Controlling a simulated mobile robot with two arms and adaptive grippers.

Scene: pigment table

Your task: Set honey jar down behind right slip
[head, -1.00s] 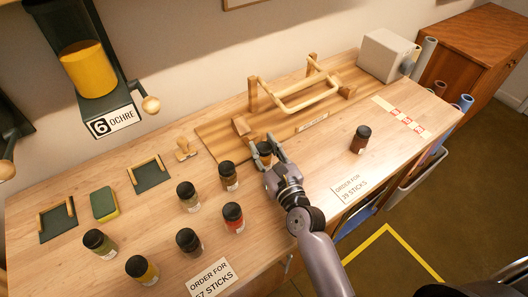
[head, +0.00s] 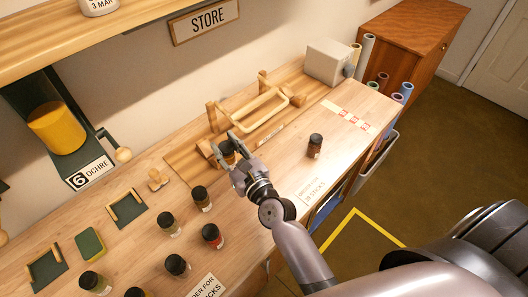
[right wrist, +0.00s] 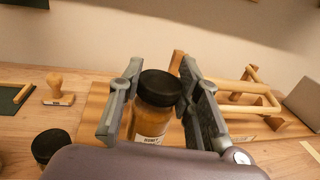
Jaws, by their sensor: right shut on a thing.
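The honey jar (head: 228,154), with a dark lid and a label, is in my right gripper (head: 229,142), over the near edge of the wooden board. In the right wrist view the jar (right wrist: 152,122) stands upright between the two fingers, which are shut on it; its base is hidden. The right slip (head: 312,190) is a pale card lying near the table's front edge, to the right of the gripper. A dark-lidded reddish-brown jar (head: 315,147) stands behind this slip. My left gripper is out of view.
Several dark-lidded jars stand to the left, including a red one (head: 212,236) and an olive one (head: 169,224). Behind are a wooden frame (head: 262,112) and a stamp (head: 157,180). A grey box (head: 328,62) stands at the far end. Tabletop around the right slip is mostly clear.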

